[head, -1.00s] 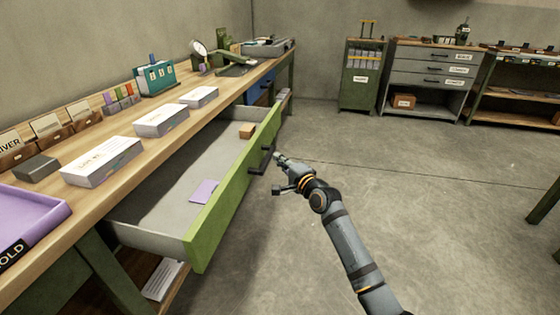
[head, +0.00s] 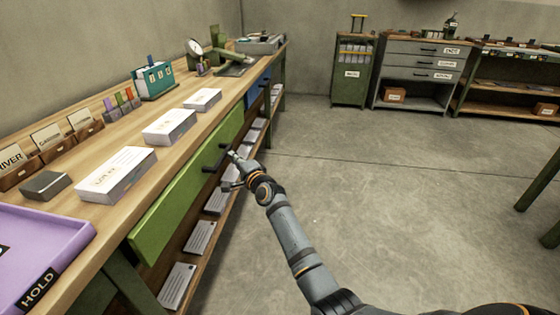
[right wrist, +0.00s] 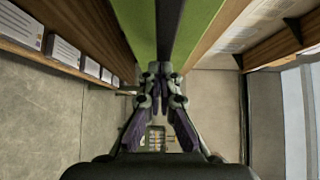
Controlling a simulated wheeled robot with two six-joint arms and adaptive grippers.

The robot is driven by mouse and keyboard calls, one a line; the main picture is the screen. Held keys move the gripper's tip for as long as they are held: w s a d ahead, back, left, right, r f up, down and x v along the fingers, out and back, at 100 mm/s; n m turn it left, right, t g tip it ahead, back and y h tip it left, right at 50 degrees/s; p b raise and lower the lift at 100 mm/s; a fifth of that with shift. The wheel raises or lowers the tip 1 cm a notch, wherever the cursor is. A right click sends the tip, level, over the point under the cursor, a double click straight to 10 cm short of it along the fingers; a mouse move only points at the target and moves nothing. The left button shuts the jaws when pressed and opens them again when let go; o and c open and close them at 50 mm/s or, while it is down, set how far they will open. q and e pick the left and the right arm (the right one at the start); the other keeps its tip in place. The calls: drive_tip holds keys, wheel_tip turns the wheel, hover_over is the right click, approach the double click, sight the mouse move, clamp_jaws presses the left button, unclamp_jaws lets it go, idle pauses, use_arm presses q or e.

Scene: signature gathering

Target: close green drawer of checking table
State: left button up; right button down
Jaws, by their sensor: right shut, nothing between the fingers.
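The green drawer (head: 188,195) of the wooden checking table (head: 120,207) sits in line under the tabletop edge, and its inside is hidden. Its dark handle (head: 216,158) faces the room. My right gripper (head: 232,155) is shut and empty, with its tips close to the drawer front beside the handle; exact contact is hard to tell. In the right wrist view the shut fingertips (right wrist: 160,68) point at the green drawer front (right wrist: 143,24). My left gripper is out of view.
White boxes (head: 170,126) and a purple tray (head: 35,250) stand on the tabletop. A lower shelf holds several papers (head: 200,238). A blue drawer (head: 258,85) is farther along the table. The floor (head: 370,200) to the right is clear.

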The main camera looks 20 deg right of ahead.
drive_tip(key=shift+w+a+r, duration=0.15)
drive_tip(key=shift+w+a, duration=0.65)
drive_tip(key=shift+a, duration=0.3)
drive_tip(key=shift+r, duration=0.1)
